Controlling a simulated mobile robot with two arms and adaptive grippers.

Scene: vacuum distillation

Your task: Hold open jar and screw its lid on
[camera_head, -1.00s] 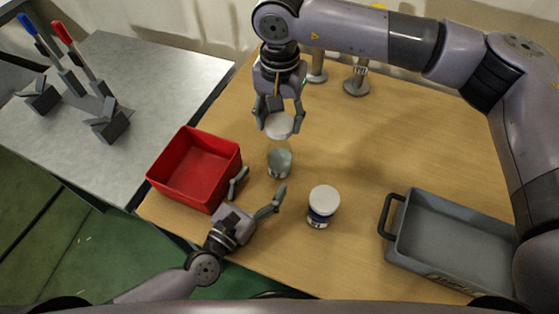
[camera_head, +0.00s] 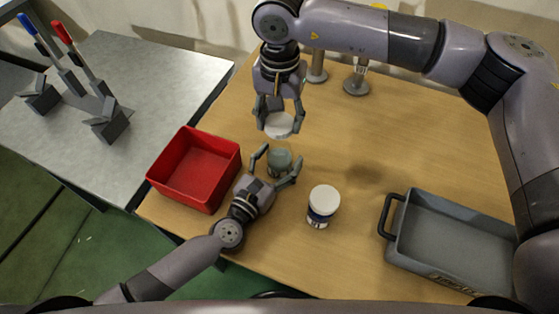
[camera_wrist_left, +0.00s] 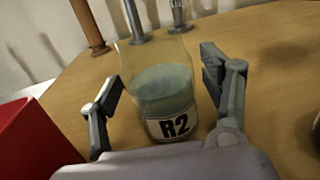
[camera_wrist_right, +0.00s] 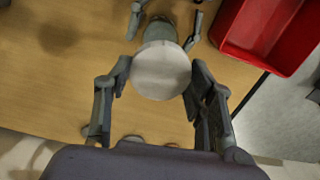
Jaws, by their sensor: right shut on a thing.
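The open jar (camera_head: 280,162) stands upright on the wooden table, clear glass with grey-green contents. In the left wrist view the jar (camera_wrist_left: 168,95) bears an R2 label. My left gripper (camera_head: 278,164) is open with its fingers on either side of the jar; gaps show between fingers and glass. My right gripper (camera_head: 280,118) is shut on the white lid (camera_head: 279,125) and holds it above and slightly behind the jar in the head view. In the right wrist view the lid (camera_wrist_right: 160,70) sits between the fingers and partly hides the jar.
A red bin (camera_head: 197,172) stands left of the jar. A second jar with a white lid (camera_head: 323,203) stands to the right, near my left gripper. A grey tray (camera_head: 452,243) is at the right. Metal stands (camera_head: 356,82) are at the back. The table's middle right is clear.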

